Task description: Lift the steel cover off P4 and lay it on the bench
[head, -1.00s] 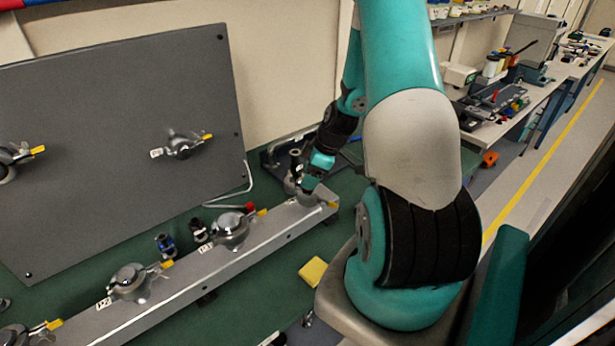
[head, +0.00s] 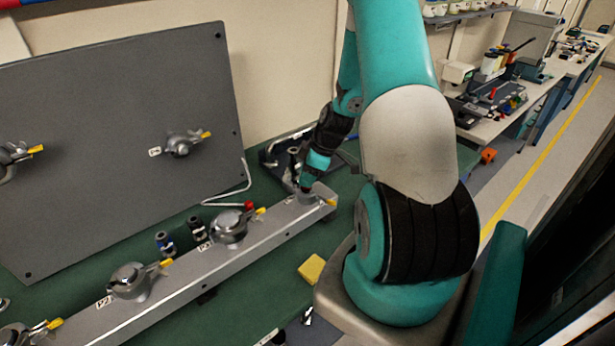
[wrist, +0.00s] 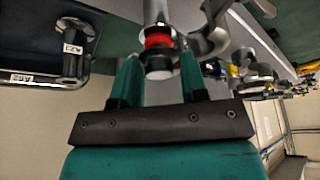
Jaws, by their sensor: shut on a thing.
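My gripper (head: 306,187) is at the far right end of the grey rail (head: 180,284), down at the last fitting (head: 323,195), which I take to be P4; its label is not readable. In the wrist view my two teal fingers (wrist: 158,78) stand on either side of a steel piece with a red band (wrist: 158,42). They are shut on it, apparently the steel cover. A grey clamp (wrist: 212,38) sits right beside it. Whether the cover is clear of its seat cannot be told. The green bench (head: 250,305) lies in front of the rail.
Steel-capped ports P3 (head: 229,228) and P2 (head: 130,282) stand along the rail. A grey panel (head: 90,120) rises behind. A yellow block (head: 312,268) lies on the bench before the rail, with bare green surface left of it. A labelled dark stand (wrist: 72,45) is near my gripper.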

